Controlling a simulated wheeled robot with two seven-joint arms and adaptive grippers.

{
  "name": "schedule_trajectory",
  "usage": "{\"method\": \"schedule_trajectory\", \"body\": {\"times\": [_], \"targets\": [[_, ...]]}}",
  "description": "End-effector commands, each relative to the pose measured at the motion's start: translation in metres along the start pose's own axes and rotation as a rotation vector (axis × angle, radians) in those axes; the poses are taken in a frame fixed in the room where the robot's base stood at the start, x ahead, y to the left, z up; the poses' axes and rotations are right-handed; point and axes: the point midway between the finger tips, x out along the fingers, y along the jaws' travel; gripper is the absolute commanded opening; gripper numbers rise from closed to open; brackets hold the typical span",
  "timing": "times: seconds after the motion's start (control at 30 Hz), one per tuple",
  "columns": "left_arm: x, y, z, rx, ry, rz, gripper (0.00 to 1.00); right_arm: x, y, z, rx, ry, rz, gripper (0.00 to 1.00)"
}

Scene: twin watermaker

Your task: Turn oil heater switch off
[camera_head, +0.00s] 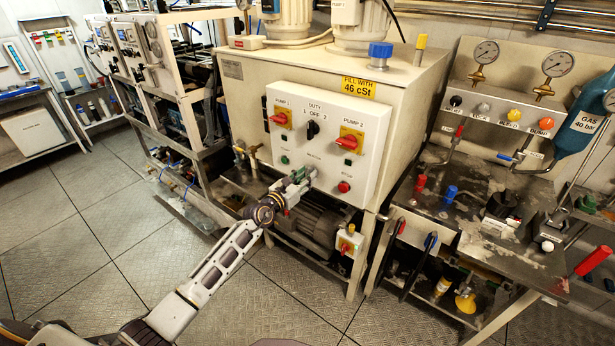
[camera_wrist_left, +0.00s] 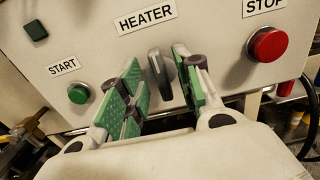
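The heater switch (camera_wrist_left: 159,74) is a dark grey lever knob under the HEATER label (camera_wrist_left: 145,19) in the left wrist view. Its handle stands nearly upright, leaning slightly; its set position cannot be read. My left gripper (camera_wrist_left: 157,66) is open, with one green-padded finger on each side of the knob. A gap shows on both sides, so it does not appear gripped. In the head view my left gripper (camera_head: 298,180) is at the lower part of the white control panel (camera_head: 327,120) and hides the switch. My right gripper is not in view.
A green START button (camera_wrist_left: 79,93) is left of the switch and a red STOP button (camera_wrist_left: 267,44) is right of it. Red pump switches (camera_head: 347,142) and a black duty switch (camera_head: 312,130) sit higher on the panel. A cluttered workbench (camera_head: 480,215) stands at the right.

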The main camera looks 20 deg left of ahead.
Motion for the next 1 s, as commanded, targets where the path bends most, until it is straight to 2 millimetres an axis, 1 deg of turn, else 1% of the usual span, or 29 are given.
{"method": "schedule_trajectory", "body": {"times": [0.1,0.27,0.6,0.67,0.87,0.9,1.0], "targets": [[0.007,0.0,0.0,0.0,-0.001,0.0,0.34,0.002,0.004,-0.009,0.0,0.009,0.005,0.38],[0.012,0.0,0.0,0.0,0.0,0.0,0.34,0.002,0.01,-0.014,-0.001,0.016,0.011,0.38],[0.013,0.0,0.0,0.0,0.0,0.0,0.34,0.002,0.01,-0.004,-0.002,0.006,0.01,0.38],[0.013,0.0,0.0,0.0,0.0,0.0,0.28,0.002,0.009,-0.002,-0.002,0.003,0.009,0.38],[0.013,0.0,0.0,0.001,0.0,0.0,0.02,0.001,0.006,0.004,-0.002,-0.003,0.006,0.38],[0.013,0.0,0.0,0.001,0.0,0.0,0.0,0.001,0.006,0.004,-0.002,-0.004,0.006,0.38],[0.013,0.0,0.0,0.001,0.001,0.0,0.0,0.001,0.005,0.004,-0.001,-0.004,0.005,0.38]]}}
